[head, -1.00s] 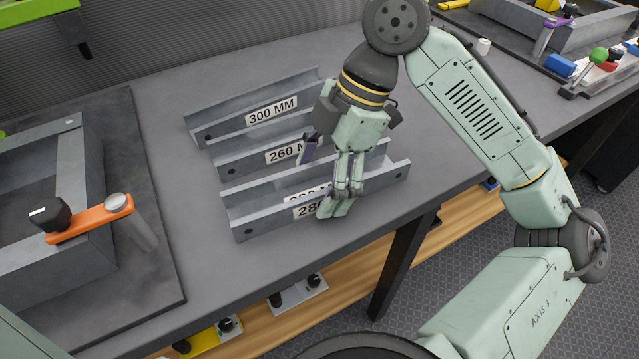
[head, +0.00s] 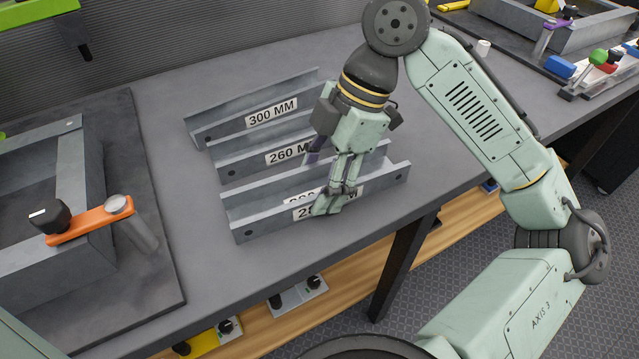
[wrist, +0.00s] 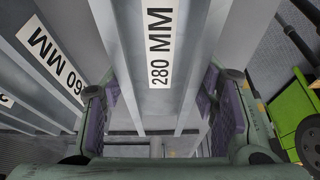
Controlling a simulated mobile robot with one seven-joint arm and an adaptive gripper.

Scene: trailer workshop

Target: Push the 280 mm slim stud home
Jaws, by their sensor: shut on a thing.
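The 280 mm slim stud (head: 262,222) is a grey metal channel lying on the bench, nearest me of the row. Its white label is partly covered by my gripper (head: 333,200), and a second label shows just behind it. In the wrist view, the stud (wrist: 208,25) runs up the middle with its 280 MM label readable. My gripper (wrist: 160,115) has its purple-padded fingers on either side of the stud and is shut on it. The stud's far end is out of the wrist view.
The 260 mm stud (head: 236,163) and the 300 mm stud (head: 205,130) lie behind it. A metal frame (head: 80,150) with an orange-handled clamp (head: 90,220) sits on a dark mat (head: 150,250) at left. Another frame (head: 590,35) is at back right. Bare bench lies between mat and studs.

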